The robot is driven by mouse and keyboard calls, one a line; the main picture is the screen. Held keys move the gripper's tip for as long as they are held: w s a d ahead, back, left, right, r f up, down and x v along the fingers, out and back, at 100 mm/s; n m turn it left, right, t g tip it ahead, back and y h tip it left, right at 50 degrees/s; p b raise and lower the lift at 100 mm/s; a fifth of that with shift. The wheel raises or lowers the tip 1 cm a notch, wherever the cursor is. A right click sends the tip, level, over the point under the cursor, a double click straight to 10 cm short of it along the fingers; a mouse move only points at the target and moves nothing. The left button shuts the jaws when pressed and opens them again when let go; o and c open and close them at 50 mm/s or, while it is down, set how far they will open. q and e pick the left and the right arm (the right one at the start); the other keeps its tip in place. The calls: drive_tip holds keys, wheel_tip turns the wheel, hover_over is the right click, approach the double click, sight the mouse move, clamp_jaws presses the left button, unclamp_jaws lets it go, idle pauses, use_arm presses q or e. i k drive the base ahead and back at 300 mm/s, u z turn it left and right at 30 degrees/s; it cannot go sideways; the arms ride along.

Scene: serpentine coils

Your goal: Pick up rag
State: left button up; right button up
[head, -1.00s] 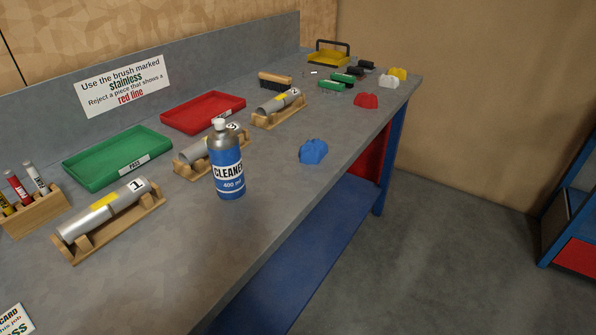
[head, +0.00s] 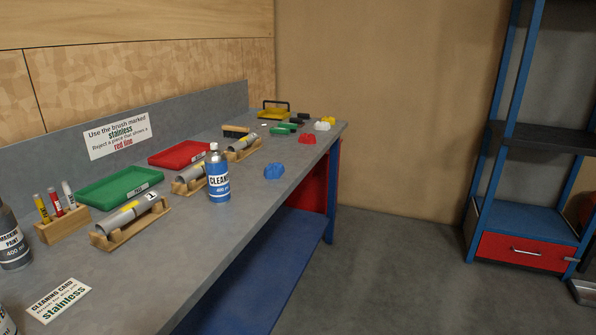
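Several small crumpled, rag-like lumps lie along the right side of the grey bench top. The nearest is a blue lump (head: 274,171), to the right of the cleaner can. Farther back are a red lump (head: 307,138), a white lump (head: 322,126) and a yellow lump (head: 329,120). At this size I cannot tell for certain that they are cloth. Neither of my grippers is in the head view.
A blue cleaner can (head: 218,176) stands on the bench (head: 215,232). Pipe pieces on wooden cradles, a green tray (head: 80,195) and a red tray (head: 153,160) line the back. Floor (head: 395,270) is clear between the bench and a blue shelf unit (head: 487,215).

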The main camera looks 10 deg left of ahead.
sight(274, 170)
drive_tip(key=z, duration=0.75)
drive_tip(key=i, duration=2.2)
drive_tip(key=u, duration=0.9)
